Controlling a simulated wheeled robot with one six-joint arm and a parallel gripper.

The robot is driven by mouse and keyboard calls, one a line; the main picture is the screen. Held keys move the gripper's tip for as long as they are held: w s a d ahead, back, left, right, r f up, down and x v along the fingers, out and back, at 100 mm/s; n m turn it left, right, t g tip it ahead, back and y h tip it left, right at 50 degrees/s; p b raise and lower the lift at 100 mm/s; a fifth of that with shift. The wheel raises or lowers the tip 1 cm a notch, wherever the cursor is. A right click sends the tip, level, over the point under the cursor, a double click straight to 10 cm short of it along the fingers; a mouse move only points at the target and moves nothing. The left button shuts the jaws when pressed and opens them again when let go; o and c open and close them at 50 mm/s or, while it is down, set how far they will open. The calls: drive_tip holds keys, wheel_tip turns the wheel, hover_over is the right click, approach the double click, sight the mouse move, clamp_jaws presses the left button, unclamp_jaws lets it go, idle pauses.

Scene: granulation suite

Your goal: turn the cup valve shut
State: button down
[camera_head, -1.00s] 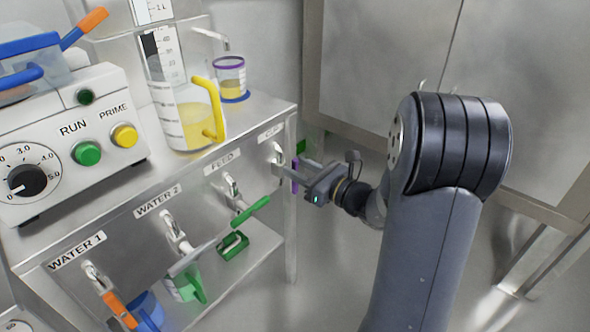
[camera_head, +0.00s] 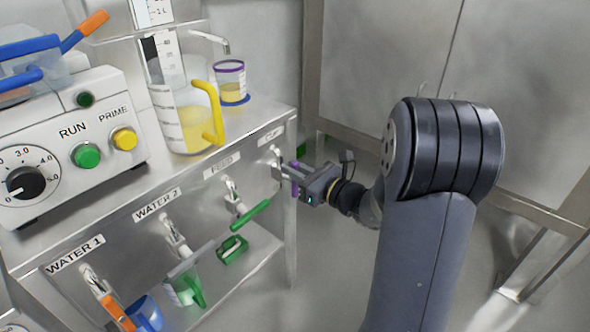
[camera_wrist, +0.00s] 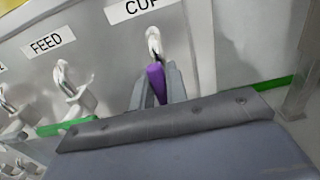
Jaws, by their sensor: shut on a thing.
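The cup valve (camera_wrist: 154,44) is on the steel front panel under the CUP label, and its purple handle (camera_wrist: 156,82) points out from the panel. In the wrist view the handle is between the two fingers of my gripper (camera_wrist: 157,88), which is shut on it. In the head view my gripper (camera_head: 287,176) is at the right end of the panel, with a bit of the purple handle (camera_head: 295,184) showing; the rest is hidden. A small purple-rimmed cup (camera_head: 232,82) with yellow liquid stands on top, near a bent spout (camera_head: 222,42).
The feed valve's green handle (camera_head: 250,213) is just left of my gripper. Water 2 (camera_head: 180,240) and Water 1 (camera_head: 108,296) valves are farther left. A jug with a yellow handle (camera_head: 212,120) stands above. A steel cabinet (camera_head: 375,65) is behind; the floor to the right is open.

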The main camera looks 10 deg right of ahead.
drive_tip(key=shift+r+m+p, duration=0.1)
drive_tip(key=shift+m+p, duration=0.2)
drive_tip(key=shift+p, duration=0.1)
drive_tip(key=shift+w+d+m+p, duration=0.15)
drive_tip(key=shift+m+p, duration=0.35)
drive_tip(key=shift+p, duration=0.25)
drive_tip(key=m+p, duration=0.2)
drive_tip(key=p, duration=0.1)
drive_tip(key=shift+w+d, duration=0.15)
drive_tip(key=shift+d, duration=0.15)
drive_tip(key=shift+w+d+f+m+p, duration=0.25)
drive_tip(key=shift+f+m+p, duration=0.35)
drive_tip(key=shift+m+p, duration=1.6)
drive_tip(key=shift+w+d+f+m+p, duration=0.2)
drive_tip(key=shift+d+f+m+p, duration=0.25)
drive_tip(key=shift+m+p, duration=1.75)
drive_tip(key=shift+w+d+f+m+p, duration=0.2)
drive_tip(key=shift+f+m+p, duration=0.5)
drive_tip(key=shift+m+p, duration=1.5)
drive_tip(key=shift+m+b, duration=0.6)
drive_tip(key=shift+m, duration=0.1)
drive_tip(key=c, duration=1.4)
unclamp_jaws()
